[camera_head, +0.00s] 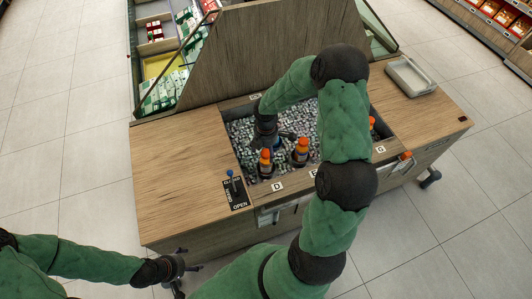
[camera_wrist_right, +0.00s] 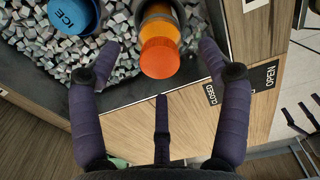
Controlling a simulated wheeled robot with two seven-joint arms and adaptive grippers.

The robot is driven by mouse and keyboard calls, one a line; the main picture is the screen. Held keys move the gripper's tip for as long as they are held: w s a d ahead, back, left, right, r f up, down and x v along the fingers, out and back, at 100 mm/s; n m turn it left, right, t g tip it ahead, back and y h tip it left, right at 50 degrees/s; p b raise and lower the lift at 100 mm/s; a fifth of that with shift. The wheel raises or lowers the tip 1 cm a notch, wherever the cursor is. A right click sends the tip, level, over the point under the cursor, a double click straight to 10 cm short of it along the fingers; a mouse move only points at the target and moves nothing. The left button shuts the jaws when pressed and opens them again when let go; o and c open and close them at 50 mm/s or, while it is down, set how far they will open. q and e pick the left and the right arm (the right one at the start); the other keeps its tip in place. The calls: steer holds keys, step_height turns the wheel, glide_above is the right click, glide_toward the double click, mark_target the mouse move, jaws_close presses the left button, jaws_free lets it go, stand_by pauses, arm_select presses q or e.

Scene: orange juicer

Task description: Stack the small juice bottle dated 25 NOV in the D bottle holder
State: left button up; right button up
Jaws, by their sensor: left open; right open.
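The date on each bottle is unreadable. My left gripper (camera_head: 182,268) is open and empty, off the counter's front left. I cannot make out the D holder's shape.
A blue container marked ICE (camera_wrist_right: 74,14) lies beside the bottle in the wrist view. An OPEN/CLOSED lever panel (camera_head: 236,192) stands left of the bin. A grey tray (camera_head: 411,76) sits at right. The left countertop (camera_head: 175,170) is clear.

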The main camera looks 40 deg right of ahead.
step_height(320, 180, up, 7)
steer(key=shift+f+p, duration=0.1)
steer(key=shift+p, duration=0.8)
